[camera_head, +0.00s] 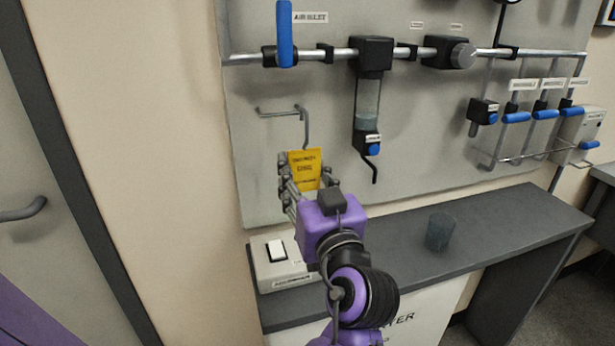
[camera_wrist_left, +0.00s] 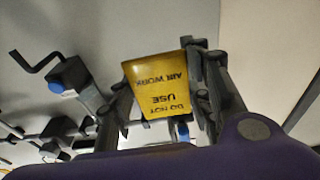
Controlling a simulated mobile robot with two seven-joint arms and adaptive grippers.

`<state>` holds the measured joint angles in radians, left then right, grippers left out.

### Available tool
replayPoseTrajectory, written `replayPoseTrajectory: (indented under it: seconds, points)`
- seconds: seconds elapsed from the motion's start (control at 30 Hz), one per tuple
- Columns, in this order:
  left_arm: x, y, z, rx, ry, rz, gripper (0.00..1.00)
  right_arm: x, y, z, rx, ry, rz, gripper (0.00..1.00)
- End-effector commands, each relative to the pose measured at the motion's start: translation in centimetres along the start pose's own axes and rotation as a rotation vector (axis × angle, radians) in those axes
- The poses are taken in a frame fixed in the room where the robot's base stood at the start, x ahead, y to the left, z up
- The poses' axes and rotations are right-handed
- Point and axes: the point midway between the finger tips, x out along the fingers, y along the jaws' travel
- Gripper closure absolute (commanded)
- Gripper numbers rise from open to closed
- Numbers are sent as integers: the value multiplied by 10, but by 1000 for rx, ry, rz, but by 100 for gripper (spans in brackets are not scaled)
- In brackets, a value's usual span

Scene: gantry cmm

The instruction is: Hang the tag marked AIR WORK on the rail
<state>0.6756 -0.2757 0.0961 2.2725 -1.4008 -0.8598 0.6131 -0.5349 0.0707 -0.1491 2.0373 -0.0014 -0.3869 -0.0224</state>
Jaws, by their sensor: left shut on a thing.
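The yellow tag (camera_head: 305,169) has a dark wire hook (camera_head: 305,130) standing up from its top. In the left wrist view the tag (camera_wrist_left: 158,82) reads DO NOT USE and AIR WORK, upside down. My left gripper (camera_head: 307,176) is shut on the tag, with its fingers at the tag's sides, in front of the grey panel. A short thin grey rail (camera_head: 277,112) sits on the panel just above. The hook's top is at the rail's right end in the picture; I cannot tell whether they touch. My right gripper is not in view.
A pipe with a blue lever (camera_head: 285,35), a filter bowl (camera_head: 367,100) and a black valve block (camera_head: 445,52) runs above. Below are a dark bench (camera_head: 490,215), a cup (camera_head: 439,232) and a white switch box (camera_head: 280,262). A door is at the left.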

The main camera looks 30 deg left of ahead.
Motion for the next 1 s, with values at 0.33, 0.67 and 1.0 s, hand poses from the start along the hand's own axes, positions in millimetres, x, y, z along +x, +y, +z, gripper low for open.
replayPoseTrajectory:
  seconds: [0.33, 0.67, 1.0]
  points:
    - [29, 0, 2, 0, 2, -1, 72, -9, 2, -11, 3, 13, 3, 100]
    - [55, 0, 6, -1, 2, 0, 72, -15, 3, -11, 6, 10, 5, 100]
    - [81, 0, 11, 0, 1, 1, 72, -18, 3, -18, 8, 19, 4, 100]
